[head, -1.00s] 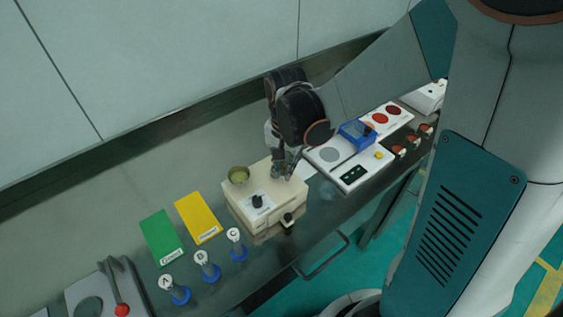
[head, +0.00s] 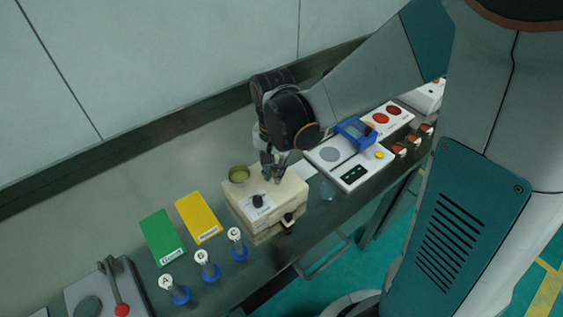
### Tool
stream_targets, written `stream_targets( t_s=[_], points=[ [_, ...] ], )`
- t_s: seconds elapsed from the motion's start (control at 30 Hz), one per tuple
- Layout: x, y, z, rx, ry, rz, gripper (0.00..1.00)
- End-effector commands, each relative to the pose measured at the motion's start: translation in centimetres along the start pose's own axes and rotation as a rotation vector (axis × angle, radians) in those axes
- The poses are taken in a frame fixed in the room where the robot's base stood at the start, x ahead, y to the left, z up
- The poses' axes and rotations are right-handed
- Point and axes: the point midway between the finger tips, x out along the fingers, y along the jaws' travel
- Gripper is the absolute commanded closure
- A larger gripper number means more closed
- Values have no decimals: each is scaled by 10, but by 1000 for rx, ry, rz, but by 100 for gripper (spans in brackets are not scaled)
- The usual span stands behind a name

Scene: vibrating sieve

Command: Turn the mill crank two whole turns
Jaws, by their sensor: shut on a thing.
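The mill (head: 262,221) is a cream box on the dark bench. It has an olive-green cup (head: 238,174) at its back left, a black knob (head: 258,201) and a dark knob (head: 288,218) low on its front. My gripper (head: 271,178) points down at the back right part of the mill's top, to the right of the cup. Its fingers are shut on what appears to be the crank handle, which they mostly hide. I cannot make out the crank arm.
Green (head: 162,238) and yellow (head: 198,217) cards lie left of the mill. Blue-based holders (head: 208,271) marked A, B and C stand in front of them. A white panel (head: 345,160) with a blue frame (head: 355,133) is on the right. A red-tipped lever (head: 122,309) is at the lower left.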

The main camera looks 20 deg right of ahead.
Motion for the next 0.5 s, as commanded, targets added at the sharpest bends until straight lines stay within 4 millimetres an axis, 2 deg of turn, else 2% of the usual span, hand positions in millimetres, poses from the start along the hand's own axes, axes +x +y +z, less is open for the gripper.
stream_targets(
  t_s=[0.5],
  points=[
    [1, -5, 0, 1, 4, 0, 98]
  ],
)
